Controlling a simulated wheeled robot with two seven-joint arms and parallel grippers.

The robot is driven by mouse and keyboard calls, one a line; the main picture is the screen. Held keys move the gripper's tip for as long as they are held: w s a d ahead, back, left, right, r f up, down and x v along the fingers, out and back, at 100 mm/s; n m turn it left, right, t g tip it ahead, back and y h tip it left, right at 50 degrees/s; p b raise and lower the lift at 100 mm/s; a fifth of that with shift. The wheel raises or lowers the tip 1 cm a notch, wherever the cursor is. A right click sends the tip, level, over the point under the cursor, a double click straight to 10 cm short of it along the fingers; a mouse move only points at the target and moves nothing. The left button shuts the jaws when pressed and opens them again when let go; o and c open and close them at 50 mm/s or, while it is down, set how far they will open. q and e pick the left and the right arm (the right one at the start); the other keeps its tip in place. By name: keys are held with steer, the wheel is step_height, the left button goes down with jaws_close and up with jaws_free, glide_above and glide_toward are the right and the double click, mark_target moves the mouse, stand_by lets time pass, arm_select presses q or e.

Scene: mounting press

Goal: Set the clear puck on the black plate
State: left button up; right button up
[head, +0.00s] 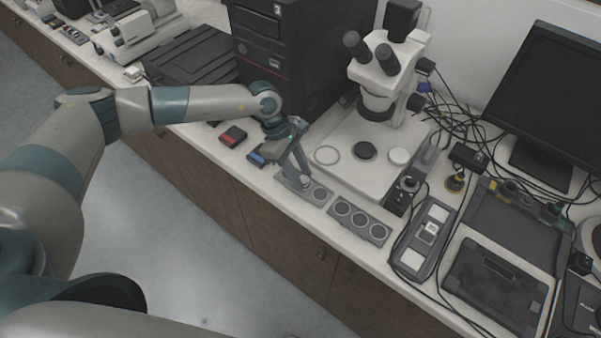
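My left gripper (300,178) points down at a grey holder with round wells (319,194) near the bench's front edge. Its fingers hide part of that holder, and I cannot see whether anything is between them. A black round plate (364,151) lies on the white base of the microscope, with nothing on it. A pale-rimmed disc (327,155) lies left of it on the same base. It looks see-through and may be the clear puck, but I cannot be sure. A white disc (399,156) lies right of the black plate. My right gripper is not in view.
The microscope (385,75) rises behind the black plate. A second grey holder (360,221) with round wells stands right of the first. A red-topped block (233,136) and a blue-topped block (256,157) lie left of my gripper. Cables and a monitor (548,95) fill the right.

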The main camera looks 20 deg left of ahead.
arm_select(q)
steer(key=shift+r, duration=0.15)
steer(key=shift+r+p, duration=0.15)
steer(key=shift+p, duration=0.15)
steer(key=shift+a+r+b, duration=0.15)
steer(key=shift+a+b, duration=0.05)
steer(key=shift+b, duration=0.15)
steer(key=b+v, duration=0.3)
steer(key=v, duration=0.8)
steer(key=shift+r+b, duration=0.25)
steer(key=shift+b, duration=0.15)
steer(key=shift+s+f, duration=0.1)
